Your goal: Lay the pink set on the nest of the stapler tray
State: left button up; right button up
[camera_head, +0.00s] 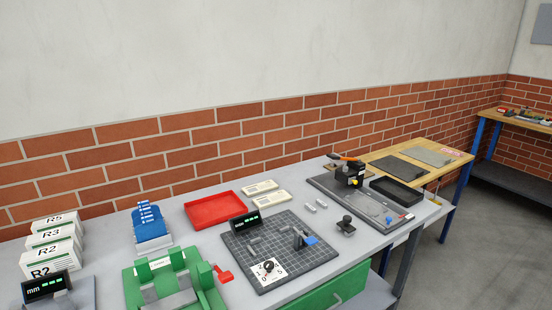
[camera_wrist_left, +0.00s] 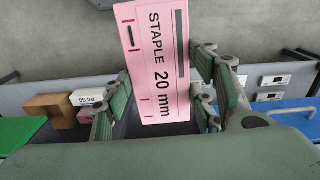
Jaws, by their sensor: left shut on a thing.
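The pink set (camera_wrist_left: 157,30), a flat pink piece printed "STAPLE 20 mm", is between the fingers of my left gripper (camera_wrist_left: 160,88) in the left wrist view. My left gripper is shut on it. The head view shows neither gripper nor the held set. In the head view, the dark stapler tray (camera_head: 333,190) lies at the right end of the grey bench. A black stapler (camera_head: 346,174) with an orange lever stands at its back. A lighter outlined patch (camera_head: 368,206) lies in front of the stapler; I cannot tell whether it is the nest.
A black open bin (camera_head: 397,191) is at the tray's right side. A gridded board (camera_head: 262,236) with a display, a red tray (camera_head: 214,207) and a green fixture (camera_head: 135,290) stand to the left. A wooden table (camera_head: 437,150) adjoins behind. A brown box (camera_wrist_left: 55,110) shows in the wrist view.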

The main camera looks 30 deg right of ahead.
aim_at(380, 214)
jog(key=l, duration=2.9)
jog(key=k, duration=0.05)
